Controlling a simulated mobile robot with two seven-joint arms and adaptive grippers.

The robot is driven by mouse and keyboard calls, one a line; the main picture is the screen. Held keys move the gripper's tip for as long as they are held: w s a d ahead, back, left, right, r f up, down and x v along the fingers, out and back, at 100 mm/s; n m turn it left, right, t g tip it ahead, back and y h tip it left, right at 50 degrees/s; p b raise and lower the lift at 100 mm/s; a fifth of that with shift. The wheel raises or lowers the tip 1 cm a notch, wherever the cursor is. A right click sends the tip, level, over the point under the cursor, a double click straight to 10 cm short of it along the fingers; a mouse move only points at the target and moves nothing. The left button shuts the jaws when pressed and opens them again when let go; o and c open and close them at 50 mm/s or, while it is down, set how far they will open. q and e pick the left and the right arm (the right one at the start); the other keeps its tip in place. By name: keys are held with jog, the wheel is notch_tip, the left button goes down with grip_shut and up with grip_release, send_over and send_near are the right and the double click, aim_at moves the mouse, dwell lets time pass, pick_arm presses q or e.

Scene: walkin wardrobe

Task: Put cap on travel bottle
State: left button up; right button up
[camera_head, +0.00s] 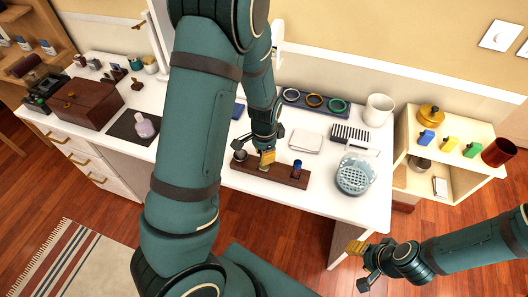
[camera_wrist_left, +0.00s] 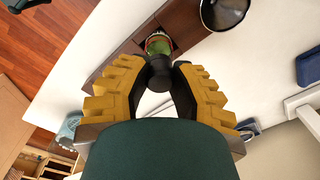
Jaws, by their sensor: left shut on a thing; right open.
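In the head view my left gripper (camera_head: 266,160) reaches down over a brown wooden tray (camera_head: 290,182) on the white desk. In the left wrist view its yellow fingers (camera_wrist_left: 157,82) are shut on a small dark piece (camera_wrist_left: 160,72), which looks like the cap. Just beyond it a round green item (camera_wrist_left: 158,42), likely the travel bottle, sits in the tray. I cannot tell whether cap and bottle touch. The gripper hides the green item in the head view. My right gripper (camera_head: 362,264) is open and empty, away from the desk, over the floor.
A grey round container (camera_head: 240,154) and a small blue bottle (camera_head: 297,167) stand on the tray, either side of my left gripper. A lilac bottle (camera_head: 145,126) stands left.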

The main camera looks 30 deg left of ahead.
pick_arm(q)
jog(key=shift+f, duration=0.15)
dwell(0.8)
jog(key=o, duration=1.4)
jog(key=shift+c, duration=0.2)
jog(key=shift+r+p, duration=3)
jog(key=shift+r, duration=0.55)
grip_shut()
